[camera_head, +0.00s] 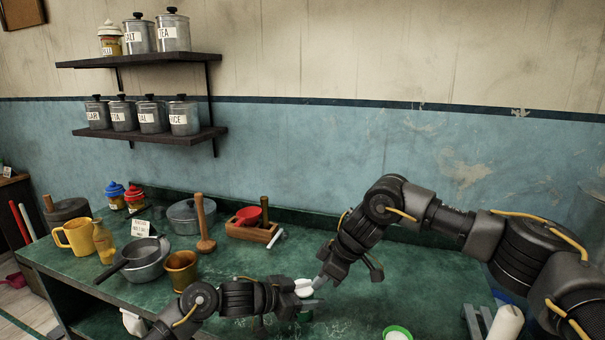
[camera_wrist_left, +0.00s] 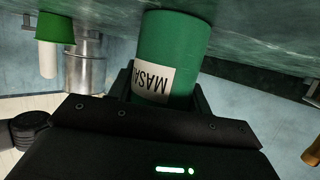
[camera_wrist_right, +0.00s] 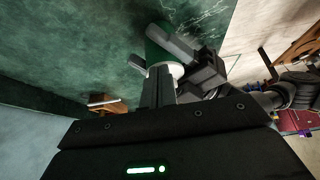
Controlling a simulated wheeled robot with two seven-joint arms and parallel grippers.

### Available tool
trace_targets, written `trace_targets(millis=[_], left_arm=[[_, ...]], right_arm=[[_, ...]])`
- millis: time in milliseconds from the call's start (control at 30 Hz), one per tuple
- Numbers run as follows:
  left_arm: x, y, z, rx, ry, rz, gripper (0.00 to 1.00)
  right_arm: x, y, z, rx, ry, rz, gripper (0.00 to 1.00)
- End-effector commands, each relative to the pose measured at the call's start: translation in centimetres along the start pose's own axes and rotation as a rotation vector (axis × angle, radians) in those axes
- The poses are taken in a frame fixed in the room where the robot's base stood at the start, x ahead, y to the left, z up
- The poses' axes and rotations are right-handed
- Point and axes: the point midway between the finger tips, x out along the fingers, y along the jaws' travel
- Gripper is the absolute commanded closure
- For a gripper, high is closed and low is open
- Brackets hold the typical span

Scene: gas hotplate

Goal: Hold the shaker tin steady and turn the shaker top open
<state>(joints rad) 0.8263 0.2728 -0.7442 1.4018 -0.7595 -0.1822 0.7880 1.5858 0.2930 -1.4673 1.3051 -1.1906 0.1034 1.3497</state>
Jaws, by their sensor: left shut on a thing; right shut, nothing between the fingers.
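The shaker tin (camera_wrist_left: 182,38) is green with a cream label reading MASA, upside down in the left wrist view. My left gripper (camera_wrist_left: 160,92) is shut around it. In the head view my left gripper (camera_head: 301,302) is low at the front of the green counter, and the tin's body is mostly hidden. The white shaker top (camera_head: 303,287) shows above it. In the right wrist view the green tin (camera_wrist_right: 157,53) and white top (camera_wrist_right: 176,70) show beyond my right gripper (camera_wrist_right: 158,72). That gripper is shut and empty, its tips close beside the top; I cannot tell whether they touch.
A wooden cup (camera_head: 181,270), a grey pot (camera_head: 148,262) and a yellow jug (camera_head: 77,236) stand left. A wooden box (camera_head: 252,231) with a red scoop sits behind. A green-rimmed white item (camera_head: 398,332) is at front right. The counter's right side (camera_head: 430,280) is mostly clear.

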Motion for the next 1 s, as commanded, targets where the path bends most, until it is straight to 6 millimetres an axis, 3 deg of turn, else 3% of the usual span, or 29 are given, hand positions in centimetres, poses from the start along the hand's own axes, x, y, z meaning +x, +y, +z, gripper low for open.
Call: trace_targets(millis=[1000], left_arm=[[-0.02,-0.05,0.05,-0.001,-0.001,-0.001,0.77]], right_arm=[[0.10,1.09,-0.14,0.000,-0.001,0.000,1.00]])
